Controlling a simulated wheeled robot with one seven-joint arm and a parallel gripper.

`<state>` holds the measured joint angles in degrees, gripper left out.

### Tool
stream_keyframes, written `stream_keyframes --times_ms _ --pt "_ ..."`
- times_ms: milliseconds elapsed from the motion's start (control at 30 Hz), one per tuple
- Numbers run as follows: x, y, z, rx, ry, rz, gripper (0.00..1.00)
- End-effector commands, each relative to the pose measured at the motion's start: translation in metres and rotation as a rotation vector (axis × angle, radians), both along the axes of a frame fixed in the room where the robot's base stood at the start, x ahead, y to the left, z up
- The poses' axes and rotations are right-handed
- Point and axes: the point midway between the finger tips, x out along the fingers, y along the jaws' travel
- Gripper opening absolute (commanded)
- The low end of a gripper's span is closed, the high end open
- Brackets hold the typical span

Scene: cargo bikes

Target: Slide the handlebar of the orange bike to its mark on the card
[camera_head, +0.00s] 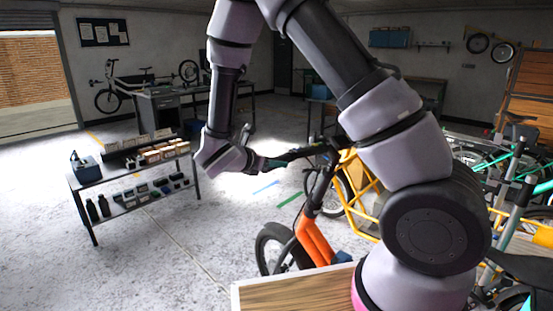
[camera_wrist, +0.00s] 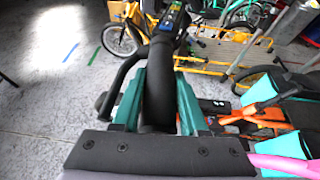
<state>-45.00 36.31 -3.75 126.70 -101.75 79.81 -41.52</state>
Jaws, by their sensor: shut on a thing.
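The orange bike (camera_head: 314,240) stands in the middle of the head view, with its front wheel toward the lower left. Its black handlebar (camera_head: 300,153) reaches left to my gripper (camera_head: 272,161). In the wrist view, the teal fingers of my gripper (camera_wrist: 158,95) are on both sides of the black handlebar grip (camera_wrist: 160,62) and shut on it. A black brake lever (camera_wrist: 121,72) curves out left of the grip. A small unit with coloured buttons (camera_wrist: 171,18) sits farther along the bar. I cannot make out the card or its mark in either view.
A wooden-topped surface (camera_head: 295,292) is close in front. A low shelf with boxes and bottles (camera_head: 133,184) stands at left. A yellow cargo bike (camera_head: 365,196) is just behind the orange bike, with more bikes at right. The floor at left is mostly clear.

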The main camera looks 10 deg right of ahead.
Motion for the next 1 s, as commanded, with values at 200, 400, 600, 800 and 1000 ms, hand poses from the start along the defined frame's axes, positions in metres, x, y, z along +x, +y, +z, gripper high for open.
stream_keyframes --times_ms 200,400,600,800,1000 --pt "0.008 0.007 -0.031 -0.002 0.004 0.003 0.00" --pt "0.008 0.007 -0.036 0.001 0.004 0.003 0.00" --pt "0.008 0.008 -0.037 0.001 0.008 0.005 0.62" --pt "0.008 0.007 -0.036 0.000 0.004 0.002 0.73" --pt "0.007 0.009 -0.034 0.000 0.003 0.003 0.73"
